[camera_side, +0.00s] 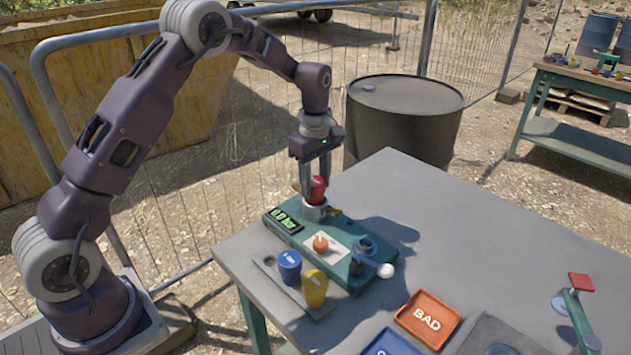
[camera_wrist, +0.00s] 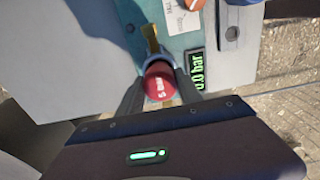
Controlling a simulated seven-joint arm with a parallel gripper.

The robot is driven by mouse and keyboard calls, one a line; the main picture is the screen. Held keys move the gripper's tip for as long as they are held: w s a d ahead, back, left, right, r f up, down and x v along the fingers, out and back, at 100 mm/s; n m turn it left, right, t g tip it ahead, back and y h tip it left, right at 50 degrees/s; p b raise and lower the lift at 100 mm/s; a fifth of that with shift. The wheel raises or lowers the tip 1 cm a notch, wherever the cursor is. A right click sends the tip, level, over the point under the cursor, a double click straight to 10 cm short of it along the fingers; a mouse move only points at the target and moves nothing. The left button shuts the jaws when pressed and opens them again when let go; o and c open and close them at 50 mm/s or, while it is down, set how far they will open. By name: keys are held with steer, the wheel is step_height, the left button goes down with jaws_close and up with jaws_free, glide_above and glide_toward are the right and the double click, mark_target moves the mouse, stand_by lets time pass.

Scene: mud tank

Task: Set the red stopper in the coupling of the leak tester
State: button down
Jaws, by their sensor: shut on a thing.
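The red stopper (camera_side: 317,189) is upright between the fingers of my gripper (camera_side: 316,182), which is shut on it. Its lower end is at the metal coupling (camera_side: 314,211) of the leak tester (camera_side: 345,262); I cannot tell how deep it sits. In the wrist view the red stopper (camera_wrist: 160,82) shows from above between my two dark fingers (camera_wrist: 158,92), with part of the coupling ring (camera_wrist: 158,60) around its far side. The green display (camera_side: 286,219) reads 0.0 bar. An orange knob or stopper (camera_side: 320,243) is on the tester's white plate.
A blue stopper (camera_side: 289,266) and a yellow stopper (camera_side: 314,287) stand on a grey tray (camera_side: 265,268). An orange BAD tray (camera_side: 428,319) and a blue tray (camera_side: 391,343) lie at the front. A lever with a white ball (camera_side: 386,270) sticks out right. The table's back right is clear.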

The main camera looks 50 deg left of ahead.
steer(key=shift+f, duration=1.05)
stand_by(0.5)
steer(key=shift+c, duration=1.6)
jaws_free()
step_height(320, 180, up, 6)
steer(key=shift+r, duration=0.75)
